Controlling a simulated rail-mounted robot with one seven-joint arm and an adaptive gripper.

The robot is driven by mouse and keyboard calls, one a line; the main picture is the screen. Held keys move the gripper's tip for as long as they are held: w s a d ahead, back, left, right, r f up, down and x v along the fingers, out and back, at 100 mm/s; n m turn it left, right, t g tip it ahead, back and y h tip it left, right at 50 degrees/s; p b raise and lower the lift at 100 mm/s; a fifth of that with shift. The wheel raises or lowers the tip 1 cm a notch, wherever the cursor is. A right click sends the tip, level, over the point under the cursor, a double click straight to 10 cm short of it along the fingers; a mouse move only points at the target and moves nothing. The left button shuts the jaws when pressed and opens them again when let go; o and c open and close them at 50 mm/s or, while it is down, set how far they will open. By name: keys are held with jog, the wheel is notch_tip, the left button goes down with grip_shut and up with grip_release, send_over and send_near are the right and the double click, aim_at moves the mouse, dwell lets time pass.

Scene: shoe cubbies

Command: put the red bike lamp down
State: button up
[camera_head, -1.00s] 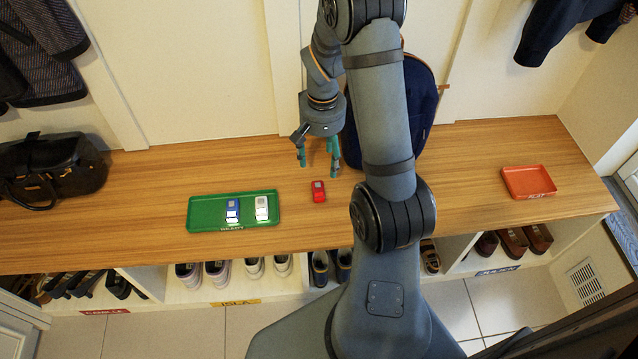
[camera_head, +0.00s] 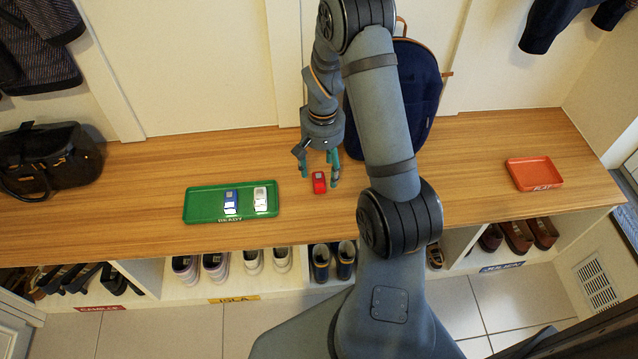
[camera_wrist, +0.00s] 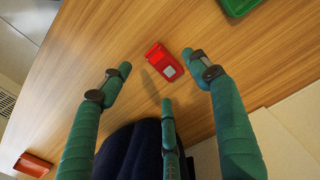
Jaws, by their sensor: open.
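The red bike lamp (camera_head: 319,182) lies on the wooden bench top, to the right of the green tray. It also shows in the wrist view (camera_wrist: 160,60), with a pale patch on its face. My gripper (camera_head: 320,172) is open and empty, just above and behind the lamp. In the wrist view its teal fingers (camera_wrist: 160,80) are spread, with the lamp beyond the fingertips and not between them. The green tray (camera_head: 202,205) holds a blue lamp (camera_head: 231,202) and a white lamp (camera_head: 261,199).
An orange-red tray (camera_head: 534,173) sits at the bench's right. A dark blue backpack (camera_head: 415,95) stands against the wall behind my arm. A black bag (camera_head: 45,160) is at the left end. Shoes fill the cubbies below. Bare wood (camera_head: 480,150) lies between backpack and orange-red tray.

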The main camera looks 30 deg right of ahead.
aim_at(322, 179)
jog(key=f, duration=0.2)
jog(key=f+b, duration=0.1)
jog(key=f, duration=0.1)
jog(key=shift+w, duration=0.2)
jog(key=shift+r, duration=0.1)
jog(key=shift+c, duration=1)
jog(key=c, duration=1.1)
jog(key=shift+c, duration=0.4)
jog(key=shift+r, duration=0.1)
